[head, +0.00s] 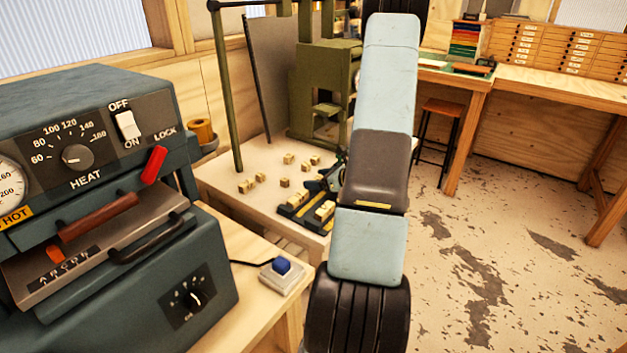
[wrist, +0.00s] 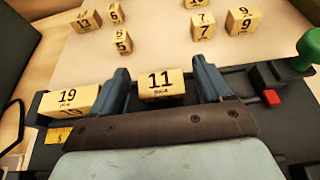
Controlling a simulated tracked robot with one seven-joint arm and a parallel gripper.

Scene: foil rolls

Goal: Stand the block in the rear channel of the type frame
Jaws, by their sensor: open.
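The dark type frame (wrist: 45,120) spans the wrist view and shows beside my arm in the head view (head: 290,211). A wooden block marked 11 (wrist: 161,87) is between my gripper's (wrist: 160,67) two blue fingers at the frame, with a gap on each side. My gripper is open, and its palm hides the near middle of the frame. A block marked 19 (wrist: 70,98) sits at the frame's left part. Which channel each block is in I cannot tell. In the head view my arm covers part of the gripper (head: 325,181).
Several loose numbered blocks lie on the pale table beyond the frame, including a 9 (wrist: 242,20) and a 7 (wrist: 203,26). A green knob (wrist: 309,48) and red piece (wrist: 271,97) are at the frame's right. A heat press (head: 110,190) stands at left.

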